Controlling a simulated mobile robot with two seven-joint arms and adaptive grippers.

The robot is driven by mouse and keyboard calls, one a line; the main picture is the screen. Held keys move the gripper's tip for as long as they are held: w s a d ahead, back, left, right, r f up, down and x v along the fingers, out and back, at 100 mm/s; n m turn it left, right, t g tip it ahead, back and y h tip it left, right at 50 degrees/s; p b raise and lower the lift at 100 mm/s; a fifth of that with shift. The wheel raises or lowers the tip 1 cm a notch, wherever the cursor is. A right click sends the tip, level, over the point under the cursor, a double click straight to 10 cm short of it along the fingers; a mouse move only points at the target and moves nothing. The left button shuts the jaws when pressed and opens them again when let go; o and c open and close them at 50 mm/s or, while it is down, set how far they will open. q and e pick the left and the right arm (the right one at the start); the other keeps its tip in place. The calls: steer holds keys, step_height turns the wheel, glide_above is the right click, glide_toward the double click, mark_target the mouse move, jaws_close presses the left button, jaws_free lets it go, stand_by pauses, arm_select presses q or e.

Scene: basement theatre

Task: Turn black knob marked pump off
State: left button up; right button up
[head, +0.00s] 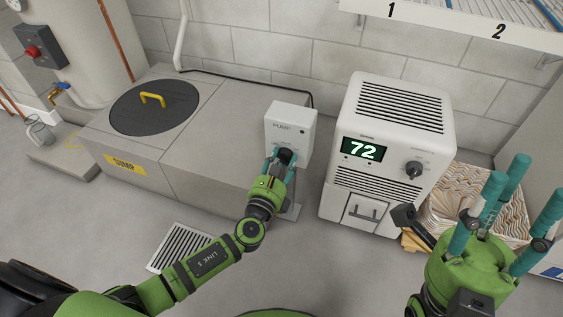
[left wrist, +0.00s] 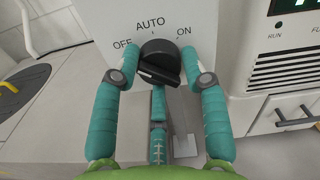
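The black pump knob (left wrist: 160,58) sits on the front of the white PUMP box (head: 290,125). In the left wrist view OFF is printed left of it, AUTO above and ON to the right. I cannot tell clearly which mark it points at. My left gripper (left wrist: 155,72) has its teal fingers spread around the knob: one each side and one below. A gap shows at the left finger; the right finger is close, contact unclear. In the head view this gripper (head: 284,160) partly hides the knob. My right gripper (head: 500,205) is open and empty at the right.
A white dehumidifier (head: 385,150) reading 72 stands right of the box, with its own dark dial (head: 413,169). A sump cover (head: 154,107) with a yellow handle lies to the left. A floor drain (head: 181,247) is at front. Stacked filters (head: 470,205) are beside my right gripper.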

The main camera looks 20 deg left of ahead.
arm_select(q)
steer(key=shift+o, duration=0.8)
steer(key=shift+f, duration=0.1)
steer(key=s, duration=1.2)
steer(key=shift+a, duration=0.2)
